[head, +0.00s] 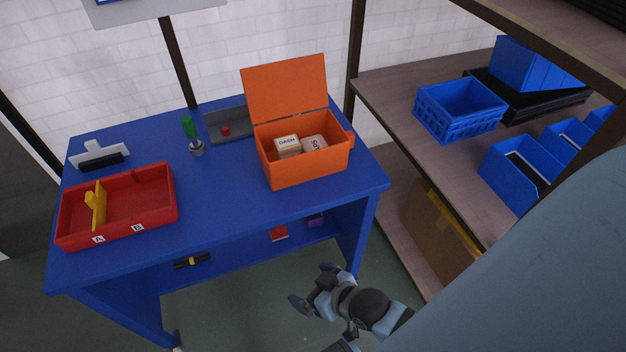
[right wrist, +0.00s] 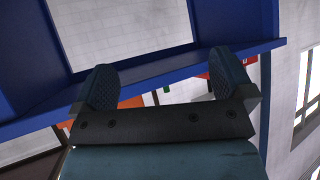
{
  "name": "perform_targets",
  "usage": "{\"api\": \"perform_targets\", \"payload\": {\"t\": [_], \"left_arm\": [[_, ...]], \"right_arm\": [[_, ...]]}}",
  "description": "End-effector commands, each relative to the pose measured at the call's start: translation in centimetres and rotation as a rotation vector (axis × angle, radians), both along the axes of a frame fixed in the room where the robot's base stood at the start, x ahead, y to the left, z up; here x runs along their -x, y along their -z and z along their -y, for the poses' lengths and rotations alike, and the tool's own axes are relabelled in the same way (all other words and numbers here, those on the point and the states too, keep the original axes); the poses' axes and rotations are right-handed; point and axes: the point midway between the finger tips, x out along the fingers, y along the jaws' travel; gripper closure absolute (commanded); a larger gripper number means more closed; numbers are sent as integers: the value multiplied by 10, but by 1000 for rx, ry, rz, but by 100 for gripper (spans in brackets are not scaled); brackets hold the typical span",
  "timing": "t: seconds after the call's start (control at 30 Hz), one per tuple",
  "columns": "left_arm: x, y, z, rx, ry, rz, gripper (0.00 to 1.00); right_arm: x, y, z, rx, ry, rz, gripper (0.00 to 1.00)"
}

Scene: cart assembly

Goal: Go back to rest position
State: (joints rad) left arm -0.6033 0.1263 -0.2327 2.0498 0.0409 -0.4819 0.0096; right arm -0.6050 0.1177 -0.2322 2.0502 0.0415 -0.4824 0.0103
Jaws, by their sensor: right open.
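My right gripper (head: 314,286) is in the lower middle of the head view, in front of the blue table and below the level of its top. Its two fingers are spread apart with nothing between them. The right wrist view also shows this gripper (right wrist: 163,78) open and empty, with a blue ledge beyond the fingers. My left gripper is not in view.
The blue table (head: 226,199) holds a red tray (head: 165,212), an orange box (head: 310,168) with its lid raised and two labelled packages inside. A wooden shelf (head: 395,105) with blue crates stands at the right. Floor shows between table and shelf.

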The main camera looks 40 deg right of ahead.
Motion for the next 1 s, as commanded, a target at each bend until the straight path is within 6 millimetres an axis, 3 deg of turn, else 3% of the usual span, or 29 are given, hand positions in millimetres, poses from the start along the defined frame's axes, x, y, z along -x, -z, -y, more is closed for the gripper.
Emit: {"api": "perform_targets", "payload": {"t": [0.3, 0.37, 0.6, 0.7, 0.83, 1.0], "left_arm": [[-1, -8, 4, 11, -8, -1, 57], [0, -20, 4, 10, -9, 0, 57], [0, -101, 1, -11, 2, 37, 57], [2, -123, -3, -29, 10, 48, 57], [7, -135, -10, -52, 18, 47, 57], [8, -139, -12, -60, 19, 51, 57]], "right_arm": [[0, -7, 0, 0, 0, -1, 0], [1, -18, 1, 3, -1, 2, 0], [3, -92, 5, 31, -12, 27, 0], [5, -116, 7, 43, -17, 35, 0], [5, -138, 9, 51, -20, 51, 0], [6, -143, 10, 57, -22, 61, 0]]}}
